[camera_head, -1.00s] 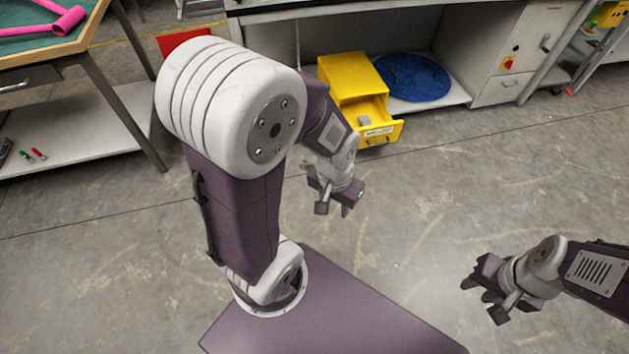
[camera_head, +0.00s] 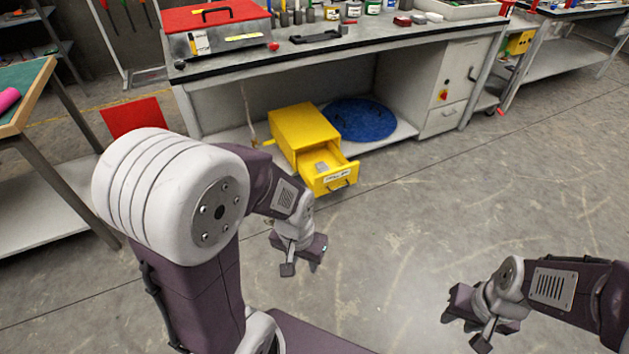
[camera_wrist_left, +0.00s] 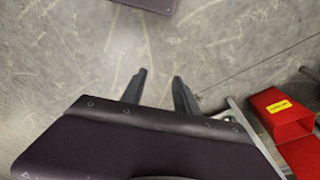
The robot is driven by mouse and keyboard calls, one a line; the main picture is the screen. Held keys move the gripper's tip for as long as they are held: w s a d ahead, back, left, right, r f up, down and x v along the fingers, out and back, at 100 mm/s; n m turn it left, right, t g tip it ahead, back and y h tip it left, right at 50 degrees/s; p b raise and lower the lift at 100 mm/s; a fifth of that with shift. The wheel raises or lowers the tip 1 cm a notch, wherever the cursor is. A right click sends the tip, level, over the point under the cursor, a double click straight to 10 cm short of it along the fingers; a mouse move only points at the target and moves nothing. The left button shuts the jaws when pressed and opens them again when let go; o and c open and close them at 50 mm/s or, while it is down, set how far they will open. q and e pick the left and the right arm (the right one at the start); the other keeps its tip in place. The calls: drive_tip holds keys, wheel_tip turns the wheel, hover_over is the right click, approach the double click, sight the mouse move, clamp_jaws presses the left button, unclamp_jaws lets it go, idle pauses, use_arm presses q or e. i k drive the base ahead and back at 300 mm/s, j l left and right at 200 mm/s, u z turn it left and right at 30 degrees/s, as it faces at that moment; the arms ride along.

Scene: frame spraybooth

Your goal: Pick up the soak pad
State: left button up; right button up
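A small grey block (camera_head: 321,167), which may be the soak pad, lies in the open drawer (camera_head: 331,183) of a yellow cabinet (camera_head: 303,133) under the workbench. My left gripper (camera_head: 303,268) hangs over the floor in front of the drawer, apart from it. In the left wrist view its two fingers (camera_wrist_left: 159,88) stand apart with only floor between them. My right gripper (camera_head: 466,325) is over the floor at the lower right. Its fingers point left and down, and I cannot tell their gap clearly.
The workbench (camera_head: 360,48) carries a red-lidded box (camera_head: 215,15) and several jars. A round blue mat (camera_head: 358,119) lies on the shelf right of the cabinet. A red box (camera_wrist_left: 286,118) shows in the left wrist view. The floor (camera_head: 420,225) in front is clear.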

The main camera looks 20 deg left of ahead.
sight(321, 166)
drive_tip(key=i+j, duration=0.2)
drive_tip(key=i, duration=0.25)
drive_tip(key=i+j, duration=0.15)
drive_tip(key=i, duration=0.3)
drive_tip(key=i+j, duration=0.2)
drive_tip(key=i, duration=0.3)
drive_tip(key=i+j, duration=0.15)
drive_tip(key=i, duration=0.3)
drive_tip(key=i+j, duration=0.2)
drive_tip(key=i, duration=0.25)
